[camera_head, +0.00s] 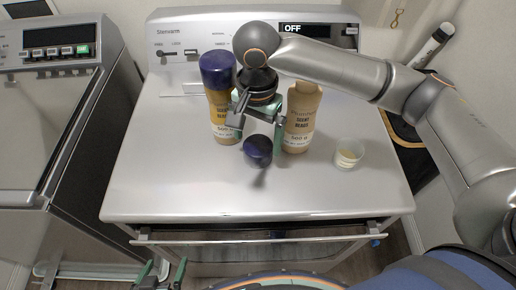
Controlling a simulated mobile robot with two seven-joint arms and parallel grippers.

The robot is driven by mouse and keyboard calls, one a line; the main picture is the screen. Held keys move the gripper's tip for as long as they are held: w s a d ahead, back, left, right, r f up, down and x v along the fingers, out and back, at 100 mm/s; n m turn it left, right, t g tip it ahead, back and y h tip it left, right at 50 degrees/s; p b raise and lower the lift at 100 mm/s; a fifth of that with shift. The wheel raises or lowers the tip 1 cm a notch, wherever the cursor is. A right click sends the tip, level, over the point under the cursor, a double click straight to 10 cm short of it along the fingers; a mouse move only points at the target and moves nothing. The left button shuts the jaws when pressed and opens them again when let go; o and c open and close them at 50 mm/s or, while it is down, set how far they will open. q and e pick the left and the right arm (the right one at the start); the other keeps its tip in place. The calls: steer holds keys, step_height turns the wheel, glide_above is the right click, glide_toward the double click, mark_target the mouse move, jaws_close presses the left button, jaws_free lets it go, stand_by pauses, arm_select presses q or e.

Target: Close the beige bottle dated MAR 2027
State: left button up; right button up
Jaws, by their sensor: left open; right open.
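Two beige bottles stand upright on the washer top. The left bottle (222,119) wears a dark blue cap (218,69). The right bottle (299,122) has no cap on its neck. Their labels read "Scent Beads"; no date is legible. A loose dark blue cap (258,150) is in front of and between the bottles. My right gripper (258,130) is open, reaching down between the bottles, just above and behind this cap; whether its fingers touch the cap is unclear. My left gripper (160,273) is open and empty at the bottom edge, in front of the washer.
A small clear cup (348,153) with yellowish contents stands right of the bottles on the washer top (170,165). The front and left of that top are clear. The control panel (180,42) rises behind. Another appliance (40,130) stands at left.

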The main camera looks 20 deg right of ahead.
mark_target(256, 148)
steer(key=shift+a+f, duration=0.15)
steer(key=shift+f, duration=2.45)
steer(key=shift+c, duration=0.2)
steer(key=c, duration=1.2)
